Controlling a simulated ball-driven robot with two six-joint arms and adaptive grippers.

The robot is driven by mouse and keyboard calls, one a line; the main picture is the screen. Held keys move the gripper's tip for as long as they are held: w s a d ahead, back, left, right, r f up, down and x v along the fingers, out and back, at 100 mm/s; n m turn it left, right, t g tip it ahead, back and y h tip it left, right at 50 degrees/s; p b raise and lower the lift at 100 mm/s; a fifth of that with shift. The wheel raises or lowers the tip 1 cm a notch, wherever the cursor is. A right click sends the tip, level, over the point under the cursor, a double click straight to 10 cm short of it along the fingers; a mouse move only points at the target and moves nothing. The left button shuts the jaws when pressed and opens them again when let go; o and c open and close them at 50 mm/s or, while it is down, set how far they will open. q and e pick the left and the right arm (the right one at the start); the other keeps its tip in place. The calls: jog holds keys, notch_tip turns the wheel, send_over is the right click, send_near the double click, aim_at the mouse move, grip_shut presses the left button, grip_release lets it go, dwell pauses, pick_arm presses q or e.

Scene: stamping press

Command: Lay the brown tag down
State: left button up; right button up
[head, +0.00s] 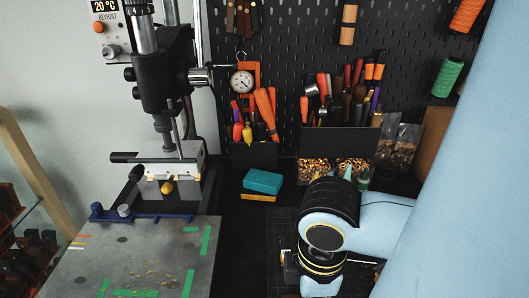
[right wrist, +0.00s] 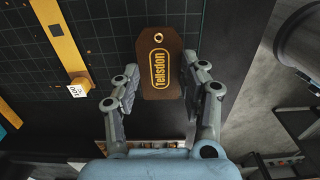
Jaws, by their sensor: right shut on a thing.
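The brown tag (right wrist: 160,52) is in the right wrist view, upper middle. It is dark brown with clipped corners, a light eyelet and yellow lettering in a yellow frame. My right gripper (right wrist: 160,82) has a grey finger on each side of it and is shut on it. The tag shows over the edge of a dark gridded cutting mat; I cannot tell its height above it. In the head view my right wrist hides the tag and most of the gripper. My left gripper is not in view.
The cutting mat (right wrist: 95,30) lies on the black bench, with a yellow bar (right wrist: 60,38) across it. In the head view a teal block (head: 263,181) lies left of my right arm. The stamping press (head: 165,90) and a grey plate (head: 120,250) stand at left.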

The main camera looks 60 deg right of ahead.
jog(key=shift+f+b, duration=0.4)
jog(key=shift+f, duration=0.75)
jog(key=o, duration=1)
jog(key=shift+o, duration=0.2)
jog(key=shift+r, duration=3.8)
